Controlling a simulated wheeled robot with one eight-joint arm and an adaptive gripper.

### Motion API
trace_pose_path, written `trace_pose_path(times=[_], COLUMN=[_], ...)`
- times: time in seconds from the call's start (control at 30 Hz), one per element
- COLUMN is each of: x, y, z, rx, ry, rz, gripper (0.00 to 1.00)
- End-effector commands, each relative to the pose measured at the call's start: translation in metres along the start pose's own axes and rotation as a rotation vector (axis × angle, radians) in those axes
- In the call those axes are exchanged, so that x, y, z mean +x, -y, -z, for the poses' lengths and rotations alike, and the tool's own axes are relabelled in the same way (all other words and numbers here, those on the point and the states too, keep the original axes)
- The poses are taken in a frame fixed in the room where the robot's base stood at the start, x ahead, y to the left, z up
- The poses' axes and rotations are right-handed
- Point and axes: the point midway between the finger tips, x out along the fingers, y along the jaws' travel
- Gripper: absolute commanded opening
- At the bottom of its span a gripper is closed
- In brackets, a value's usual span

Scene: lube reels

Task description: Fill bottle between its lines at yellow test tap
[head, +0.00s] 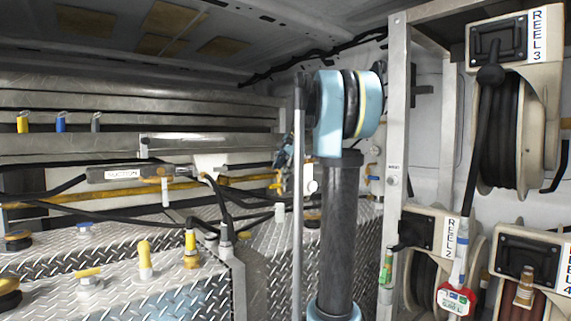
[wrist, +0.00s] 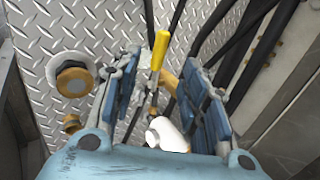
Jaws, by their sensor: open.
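My gripper (wrist: 162,75) is open in the wrist view, its blue-padded fingers apart. A yellow-handled lever (wrist: 159,50) shows between and beyond the fingertips. A white rounded piece (wrist: 168,136) is low between the fingers; I cannot tell what it is or whether it touches them. In the head view my gripper (head: 283,165) is partly hidden behind my arm. A yellow tap handle (head: 22,122) is on the left rail, beside a blue and a grey one. I cannot tell which yellow part is the test tap. No fill lines can be made out on any bottle.
Diamond-plate tank tops (head: 110,275) with yellow caps and fittings fill the lower left. Black hoses (head: 90,221) cross them. A metal post (head: 395,130) stands right of my arm. Hose reels (head: 510,130) fill the right, with a red metered nozzle (head: 456,299) and a small brown bottle-like item (head: 524,290).

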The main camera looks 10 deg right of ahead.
Motion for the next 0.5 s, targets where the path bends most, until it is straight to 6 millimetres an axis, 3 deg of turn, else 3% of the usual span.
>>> trace_pose_path(times=[0.3, 0.5], x=[0.050, 0.071], y=[0.000, 0.000], z=[0.000, 0.000], rx=[-0.001, 0.000], ry=[0.001, 0.001], rz=[0.000, 0.000], gripper=[0.41, 0.41])
